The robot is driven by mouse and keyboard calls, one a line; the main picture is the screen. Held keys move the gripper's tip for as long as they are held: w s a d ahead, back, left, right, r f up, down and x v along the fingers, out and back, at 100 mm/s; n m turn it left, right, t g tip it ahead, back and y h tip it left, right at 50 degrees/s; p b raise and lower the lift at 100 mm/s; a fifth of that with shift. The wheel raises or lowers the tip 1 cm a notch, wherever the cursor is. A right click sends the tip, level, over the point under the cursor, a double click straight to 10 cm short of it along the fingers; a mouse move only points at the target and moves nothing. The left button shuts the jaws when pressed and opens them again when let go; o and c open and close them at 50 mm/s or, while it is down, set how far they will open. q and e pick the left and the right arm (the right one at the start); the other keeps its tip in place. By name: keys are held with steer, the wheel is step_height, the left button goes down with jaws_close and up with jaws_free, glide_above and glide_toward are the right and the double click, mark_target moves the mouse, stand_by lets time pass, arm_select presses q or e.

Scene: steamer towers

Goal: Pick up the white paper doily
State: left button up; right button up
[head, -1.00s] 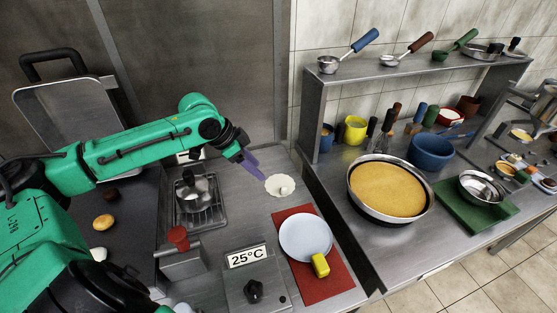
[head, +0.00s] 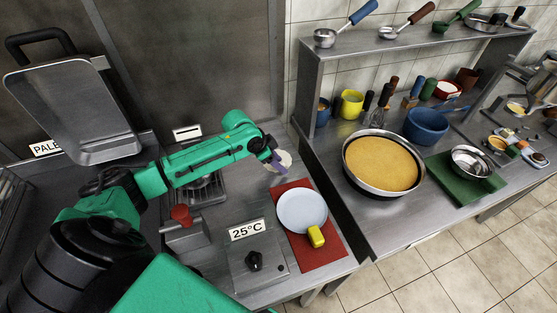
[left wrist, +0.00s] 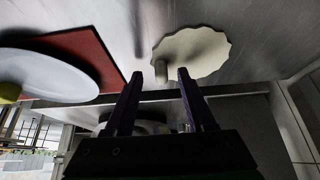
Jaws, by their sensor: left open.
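The white paper doily (head: 285,157) lies on the steel counter just behind the red mat, partly hidden by my left gripper (head: 276,165). In the left wrist view, the doily (left wrist: 203,50) is a pale disc with a scalloped edge and a small raised tab (left wrist: 163,72) near its rim. My left gripper (left wrist: 160,75) is open. Its two fingers point at the doily's rim, and the tab shows between the fingertips. I cannot tell whether the fingers touch it. My right gripper is not in view.
A pale blue plate (head: 300,208) with a yellow piece (head: 315,237) at its edge rests on the red mat (head: 325,257). A 25°C controller box (head: 254,262) and a red-knobbed device (head: 181,215) stand nearby. A large pan (head: 383,163) stands on the right-hand counter.

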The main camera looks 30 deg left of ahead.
arm_select(q)
steer(key=shift+w+f, duration=0.15)
jaws_close()
stand_by(1.3)
